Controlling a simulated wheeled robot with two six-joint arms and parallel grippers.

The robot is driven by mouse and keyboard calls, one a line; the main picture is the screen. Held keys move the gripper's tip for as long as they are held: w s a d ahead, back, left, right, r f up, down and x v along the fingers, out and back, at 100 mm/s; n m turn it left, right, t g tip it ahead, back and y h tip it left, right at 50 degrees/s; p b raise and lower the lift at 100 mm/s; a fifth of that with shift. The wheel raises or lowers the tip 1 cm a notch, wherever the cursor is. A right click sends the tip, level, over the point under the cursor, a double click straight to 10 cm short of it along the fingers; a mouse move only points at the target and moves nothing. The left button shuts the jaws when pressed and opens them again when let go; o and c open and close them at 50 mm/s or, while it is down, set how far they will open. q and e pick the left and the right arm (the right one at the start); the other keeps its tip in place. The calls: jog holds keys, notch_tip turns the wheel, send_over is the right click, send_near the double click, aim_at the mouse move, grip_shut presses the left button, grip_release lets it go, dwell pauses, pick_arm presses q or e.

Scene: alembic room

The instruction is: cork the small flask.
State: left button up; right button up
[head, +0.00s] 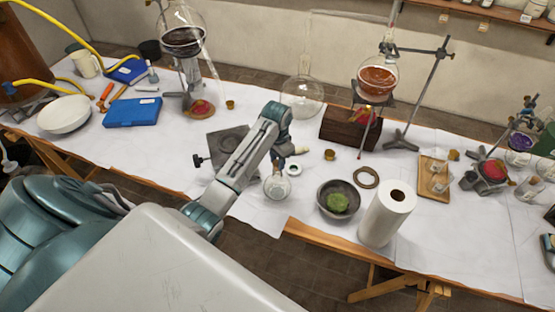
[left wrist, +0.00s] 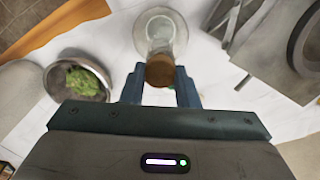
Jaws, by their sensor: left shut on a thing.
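The small round glass flask (head: 277,188) is on the white-covered table near its front edge, just below my left gripper (head: 281,156) in the head view. In the left wrist view the clear flask (left wrist: 162,28) shows beyond the fingertips. My left gripper (left wrist: 160,88) is shut on a brown cork (left wrist: 160,71), which lines up with the flask's neck. I cannot tell whether the cork touches the mouth or sits in it. The cork is hidden by the gripper in the head view. My right gripper is not in view.
A grey bowl with green stuff (head: 338,199) and a paper towel roll (head: 388,214) stand right of the flask. A white ring (head: 294,169) lies close by. A dark stand base (head: 229,144) is to the left. A large round flask (head: 303,95) stands behind.

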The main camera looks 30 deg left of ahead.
aim_at(277, 163)
pick_arm(q)
jog(key=shift+f, duration=0.6)
dwell(1.8)
jog(key=o, duration=1.4)
jog(key=shift+c, duration=0.2)
jog(key=shift+r, duration=0.15)
jog(key=shift+r, duration=3.35)
